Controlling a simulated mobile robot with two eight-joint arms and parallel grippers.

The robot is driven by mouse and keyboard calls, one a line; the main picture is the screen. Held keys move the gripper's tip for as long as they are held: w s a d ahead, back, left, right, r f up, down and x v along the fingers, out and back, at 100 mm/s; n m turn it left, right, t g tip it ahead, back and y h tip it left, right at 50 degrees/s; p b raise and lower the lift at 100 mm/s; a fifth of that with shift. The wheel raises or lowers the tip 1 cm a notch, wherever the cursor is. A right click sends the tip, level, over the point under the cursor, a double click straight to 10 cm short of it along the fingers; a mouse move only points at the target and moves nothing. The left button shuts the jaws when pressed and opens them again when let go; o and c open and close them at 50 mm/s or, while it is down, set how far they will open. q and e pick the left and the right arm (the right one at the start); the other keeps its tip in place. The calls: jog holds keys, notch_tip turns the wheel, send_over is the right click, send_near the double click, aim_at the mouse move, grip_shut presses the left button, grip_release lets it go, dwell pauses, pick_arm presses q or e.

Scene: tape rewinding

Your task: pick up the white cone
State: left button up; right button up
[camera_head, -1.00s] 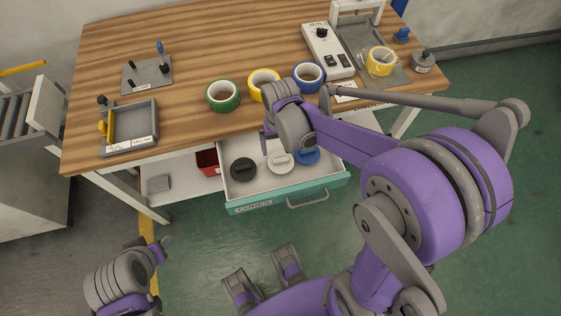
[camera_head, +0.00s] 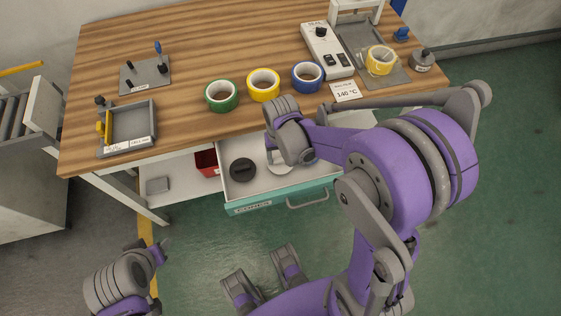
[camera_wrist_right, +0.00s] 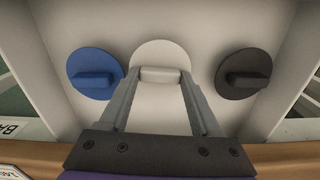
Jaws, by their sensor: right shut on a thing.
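The white cone (camera_head: 281,169) lies in the open drawer, with my right gripper (camera_head: 279,160) over it and hiding part of it. In the right wrist view the white cone (camera_wrist_right: 159,50) is a round disc with a raised grip. The fingers of my right gripper (camera_wrist_right: 161,78) are shut on that grip, one on each side. The cone appears still down at the drawer floor. My left gripper (camera_head: 163,246) is low at the lower left, away from the drawer; its jaws are too small to read.
The blue cone (camera_wrist_right: 94,72) and black cone (camera_wrist_right: 243,73) lie on either side in the teal-fronted drawer (camera_head: 252,208). The table edge overhangs the drawer's back. Green, yellow and blue tape rolls stand near that edge. A red bin (camera_head: 207,162) is left of the drawer.

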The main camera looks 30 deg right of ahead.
jog(key=c, duration=0.4)
jog(key=shift+r, duration=0.15)
jog(key=shift+c, duration=0.2)
